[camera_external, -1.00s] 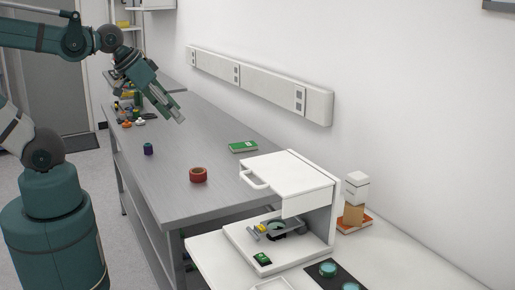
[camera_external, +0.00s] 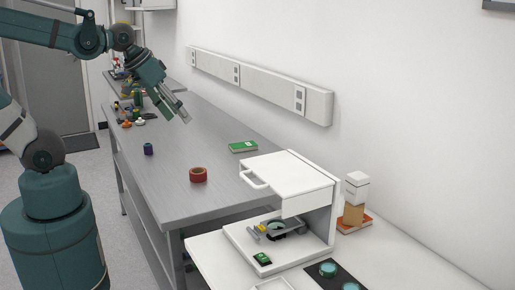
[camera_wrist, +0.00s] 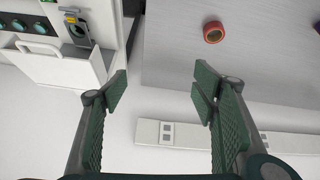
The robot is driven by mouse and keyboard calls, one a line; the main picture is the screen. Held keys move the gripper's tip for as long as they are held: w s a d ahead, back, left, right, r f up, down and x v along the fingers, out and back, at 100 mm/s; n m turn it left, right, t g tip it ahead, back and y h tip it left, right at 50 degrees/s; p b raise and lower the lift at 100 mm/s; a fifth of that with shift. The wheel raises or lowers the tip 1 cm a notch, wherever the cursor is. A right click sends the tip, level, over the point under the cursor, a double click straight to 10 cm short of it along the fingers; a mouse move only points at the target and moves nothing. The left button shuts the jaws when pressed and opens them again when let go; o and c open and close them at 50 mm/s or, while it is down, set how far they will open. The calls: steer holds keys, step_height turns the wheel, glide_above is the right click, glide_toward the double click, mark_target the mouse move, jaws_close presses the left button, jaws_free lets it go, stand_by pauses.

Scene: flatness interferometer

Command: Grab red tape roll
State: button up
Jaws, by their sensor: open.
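The red tape roll (camera_external: 198,174) lies flat on the grey bench, near its front end, in the external view. In the wrist view the roll (camera_wrist: 213,32) shows at the top, right of centre, with its hole visible from above. My gripper (camera_external: 184,120) is over the bench, higher up and farther back than the roll. In the wrist view my gripper (camera_wrist: 160,85) has its two fingers wide apart with nothing between them. The roll is beyond the fingertips and apart from them.
A green box (camera_external: 243,147) and a small dark blue roll (camera_external: 148,149) lie on the grey bench (camera_external: 180,205). A white instrument with a handle (camera_external: 290,172) stands at the bench's front end. A wall rail (camera_external: 260,83) runs behind. Several small items sit at the far end.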

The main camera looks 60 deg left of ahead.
steer(key=w+a+f+n+g+b, duration=0.1)
steer(key=w+a+f+n+g, duration=0.3)
steer(key=w+a+f+n, duration=0.55)
steer(key=n+g+b, duration=0.1)
steer(key=n+g, duration=0.1)
steer(key=n, duration=0.4)
glide_toward(206, 168)
steer(key=shift+d+f, duration=0.2)
steer(key=shift+d, duration=0.35)
steer(key=shift+d+f, duration=0.2)
steer(key=shift+d, duration=0.3)
steer(key=shift+f, duration=0.1)
steer(key=shift+f, duration=1.2)
steer(key=shift+f, duration=0.15)
steer(key=shift+s+f, duration=0.1)
steer(key=shift+f, duration=2.35)
steer(key=shift+c, duration=0.4)
steer(key=c, duration=0.9)
